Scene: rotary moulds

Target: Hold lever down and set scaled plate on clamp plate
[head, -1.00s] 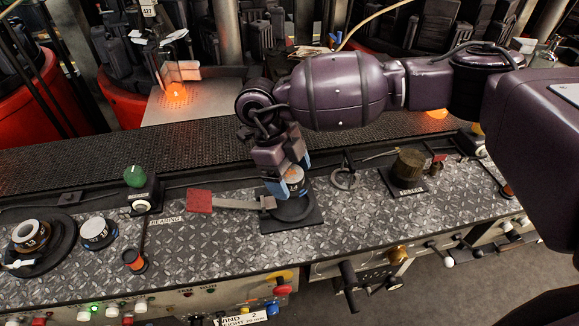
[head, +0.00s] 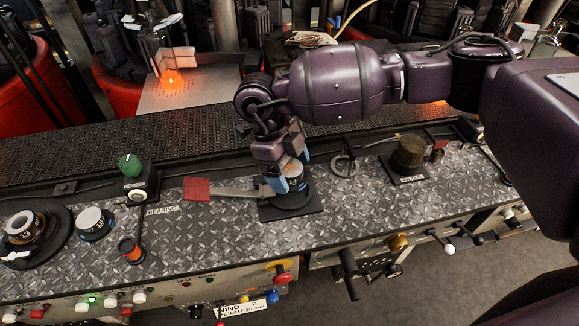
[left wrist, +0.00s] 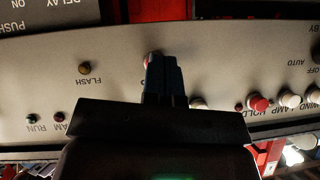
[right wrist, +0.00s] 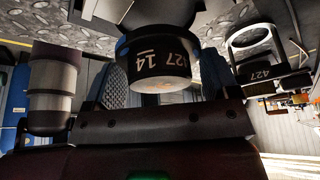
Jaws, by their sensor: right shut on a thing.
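My right gripper (head: 290,183) is shut on the scaled plate (head: 291,170), a short dark cylinder with a white number band. My left gripper (left wrist: 161,75) shows only in the left wrist view, fingers together, facing the grey control panel.
Two other numbered round pieces, the left one (head: 22,226) and the right one (head: 92,222), stand at the left. A dark round knob (head: 408,152) is at the right. Buttons line the panel front. Bare patterned bench lies between.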

